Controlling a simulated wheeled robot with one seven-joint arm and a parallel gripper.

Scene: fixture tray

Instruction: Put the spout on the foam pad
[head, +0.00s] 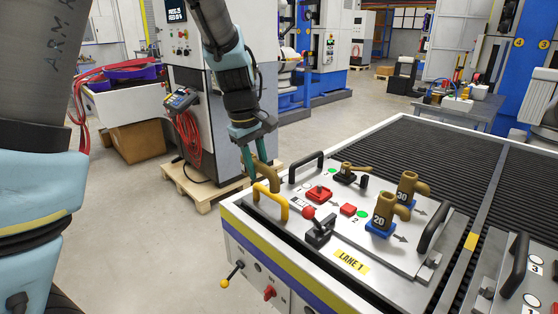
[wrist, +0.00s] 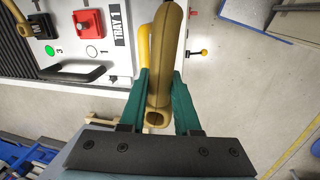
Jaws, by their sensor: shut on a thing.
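My gripper (head: 254,153) is shut on a tan-brown spout (head: 265,174), above the near left corner of the tray fixture. In the wrist view, the spout (wrist: 166,62) lies between the two teal fingers (wrist: 160,90), its hollow end towards the camera. Its far end runs towards the tray edge; whether it touches anything below is hidden. I cannot make out for certain which surface is the foam pad.
A yellow handle (head: 271,203) stands just below the held spout. Black handles (head: 306,161) and a black clamp (head: 319,232) also rise from the plate (head: 315,260).

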